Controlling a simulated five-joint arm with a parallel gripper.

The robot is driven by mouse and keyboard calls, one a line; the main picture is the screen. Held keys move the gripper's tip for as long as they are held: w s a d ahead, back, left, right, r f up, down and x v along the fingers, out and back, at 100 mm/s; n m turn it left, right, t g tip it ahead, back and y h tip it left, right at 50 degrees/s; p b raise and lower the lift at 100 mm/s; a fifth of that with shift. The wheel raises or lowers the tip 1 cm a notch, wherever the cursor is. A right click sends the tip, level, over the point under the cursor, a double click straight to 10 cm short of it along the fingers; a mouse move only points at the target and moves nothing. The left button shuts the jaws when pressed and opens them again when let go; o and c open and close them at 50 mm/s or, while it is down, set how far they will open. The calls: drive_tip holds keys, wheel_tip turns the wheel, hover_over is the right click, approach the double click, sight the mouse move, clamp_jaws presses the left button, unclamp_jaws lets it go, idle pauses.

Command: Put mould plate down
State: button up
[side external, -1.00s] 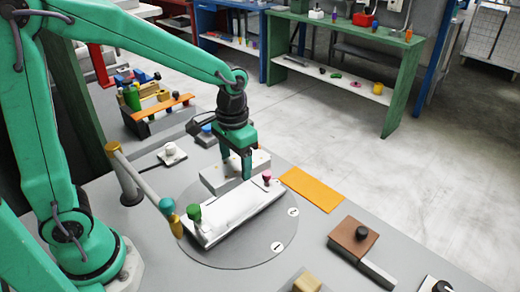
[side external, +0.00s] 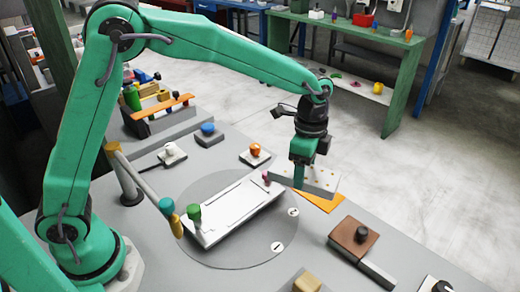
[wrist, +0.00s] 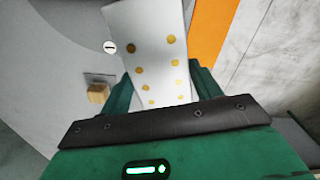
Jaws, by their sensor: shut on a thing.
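The mould plate (side external: 320,183) is a pale grey slab with several gold dots. My gripper (side external: 299,176) is shut on it and holds it above the orange mat (side external: 322,203), partly covering the mat from view. In the wrist view the plate (wrist: 150,30) sticks out from between the green fingers of my gripper (wrist: 163,88), with its dotted face towards the camera. The orange mat (wrist: 210,30) lies to the right of the plate there. Whether the plate touches the mat is hard to tell, but it looks apart.
A white mould base (side external: 238,212) with a green knob (side external: 194,217) and a pink knob (side external: 266,177) lies on the round grey turntable (side external: 235,252). A brown block (side external: 351,237) stands to the right. A small plate with an orange knob (side external: 255,153) is behind the turntable.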

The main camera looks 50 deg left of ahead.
sight(325, 177)
drive_tip(key=shift+w+d+f+m, duration=0.15)
drive_tip(key=shift+w+d+m, duration=0.2)
drive_tip(key=shift+d+m, duration=0.35)
drive_tip(key=shift+w+d+f+m, duration=0.15)
drive_tip(key=shift+w+d+m, duration=0.15)
drive_tip(key=shift+d+m, duration=0.35)
drive_tip(key=shift+w+d+f+m, duration=0.15)
drive_tip(key=shift+w+d+m, duration=0.2)
drive_tip(key=shift+d+m, duration=0.35)
drive_tip(key=w+a+f, duration=0.4)
drive_tip(key=w+a, duration=0.1)
drive_tip(key=w+a+f, duration=0.3)
drive_tip(key=shift+w+a, duration=0.1)
drive_tip(key=shift+f, duration=2)
drive_tip(key=shift+f, duration=0.1)
drive_tip(key=o, duration=1.4)
drive_tip(key=shift+f, duration=0.1)
drive_tip(key=shift+r, duration=0.2)
